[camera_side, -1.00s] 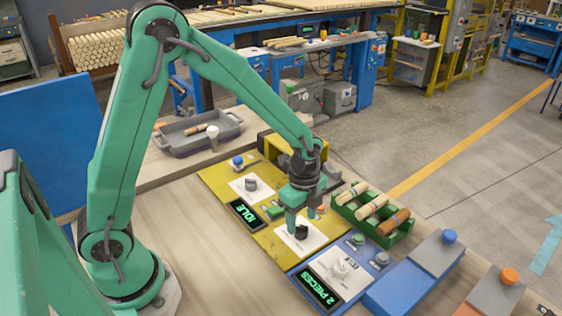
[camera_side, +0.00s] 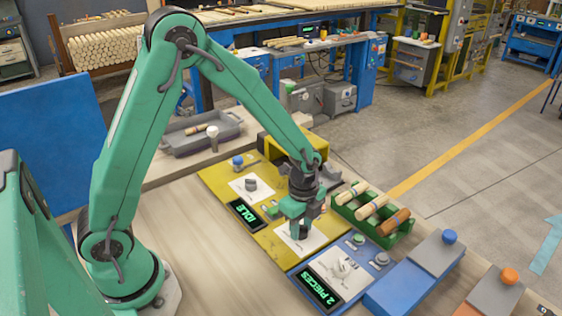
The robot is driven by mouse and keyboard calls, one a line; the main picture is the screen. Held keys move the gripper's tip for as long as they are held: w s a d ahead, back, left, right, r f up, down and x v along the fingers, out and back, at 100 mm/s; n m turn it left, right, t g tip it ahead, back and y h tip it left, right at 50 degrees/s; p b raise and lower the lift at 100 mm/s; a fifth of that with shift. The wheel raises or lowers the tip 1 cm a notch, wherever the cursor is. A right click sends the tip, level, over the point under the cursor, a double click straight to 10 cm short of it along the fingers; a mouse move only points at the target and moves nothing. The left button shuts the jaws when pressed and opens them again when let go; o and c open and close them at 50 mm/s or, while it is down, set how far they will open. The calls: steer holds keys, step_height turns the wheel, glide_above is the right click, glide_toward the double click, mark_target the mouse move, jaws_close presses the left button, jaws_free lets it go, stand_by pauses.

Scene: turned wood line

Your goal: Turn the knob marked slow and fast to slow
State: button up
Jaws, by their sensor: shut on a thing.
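My gripper (camera_side: 300,230) is low over the front white plate (camera_side: 287,243) of the yellow panel (camera_side: 262,238). Its jaws are shut on the dark knob of that plate, which they now mostly hide. A second, grey knob (camera_side: 251,185) stands on the other white plate of the same panel. A pale knob (camera_side: 342,268) stands on the blue panel (camera_side: 355,292). The markings around the knobs are too small to read, so I cannot tell the held knob's setting. The display (camera_side: 243,213) on the yellow panel reads IDLE.
A green rack (camera_side: 384,238) with turned wood pieces stands close right of my gripper. The blue panel's display (camera_side: 320,287) reads 2 PIECES. A blue button (camera_side: 237,162) and a grey tray (camera_side: 190,143) lie behind. Bare bench is free at left.

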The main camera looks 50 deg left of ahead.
steer(key=shift+n, duration=0.6)
steer(key=n, duration=0.3)
steer(key=shift+n, duration=0.3)
steer(key=n, duration=0.4)
steer(key=shift+n, duration=0.3)
steer(key=n, duration=0.8)
steer(key=shift+n, duration=0.3)
steer(key=shift+r, duration=0.1)
steer(key=o, duration=1)
